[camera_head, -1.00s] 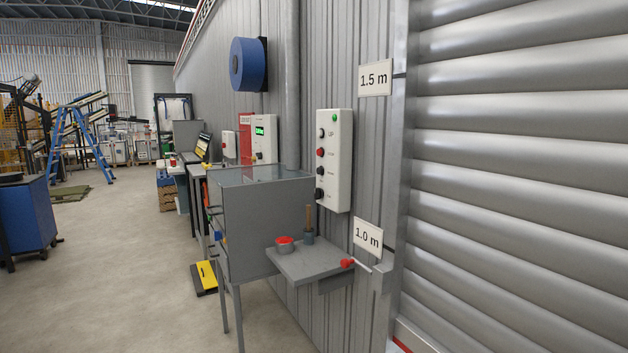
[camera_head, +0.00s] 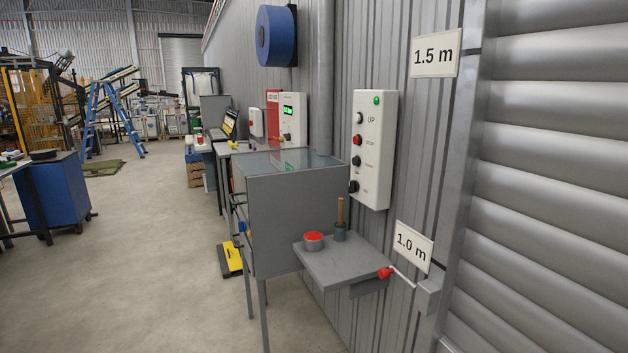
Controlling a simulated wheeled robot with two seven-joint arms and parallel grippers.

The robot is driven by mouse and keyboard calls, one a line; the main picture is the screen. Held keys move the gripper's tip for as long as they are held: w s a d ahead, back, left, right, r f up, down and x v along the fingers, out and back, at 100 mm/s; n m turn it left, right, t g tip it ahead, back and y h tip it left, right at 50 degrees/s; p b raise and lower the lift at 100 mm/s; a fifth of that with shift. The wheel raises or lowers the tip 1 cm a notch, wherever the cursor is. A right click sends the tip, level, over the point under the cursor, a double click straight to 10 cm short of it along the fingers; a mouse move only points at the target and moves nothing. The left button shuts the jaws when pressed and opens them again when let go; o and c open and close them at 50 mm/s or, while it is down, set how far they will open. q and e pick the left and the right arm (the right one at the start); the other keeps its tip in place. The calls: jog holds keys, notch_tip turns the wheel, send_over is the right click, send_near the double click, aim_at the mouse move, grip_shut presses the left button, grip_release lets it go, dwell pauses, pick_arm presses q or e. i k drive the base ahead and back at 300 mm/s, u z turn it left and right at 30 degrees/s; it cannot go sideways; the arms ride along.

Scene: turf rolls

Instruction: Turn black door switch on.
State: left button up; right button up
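A white control box (camera_head: 373,150) is mounted on the corrugated wall, left of the roller door (camera_head: 560,190). It has a green light (camera_head: 376,100) at the top, a black button (camera_head: 360,118) beside the word UP, a red button (camera_head: 356,140) beside STOP, and another black button (camera_head: 356,161) below. A black switch (camera_head: 353,187) sits at the box's lower left; its label is too small to read and its setting cannot be told. Neither of my grippers is in view.
Below the box, a grey shelf (camera_head: 340,268) juts out with a red-topped tin (camera_head: 314,240), a wooden-handled brush (camera_head: 340,220) and a red-knobbed lever (camera_head: 386,273). A grey cabinet (camera_head: 300,215) stands left of it. Open concrete floor (camera_head: 150,270) lies to the left.

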aim_at(353, 186)
jog(key=i, duration=1.2)
jog(key=z, duration=0.4)
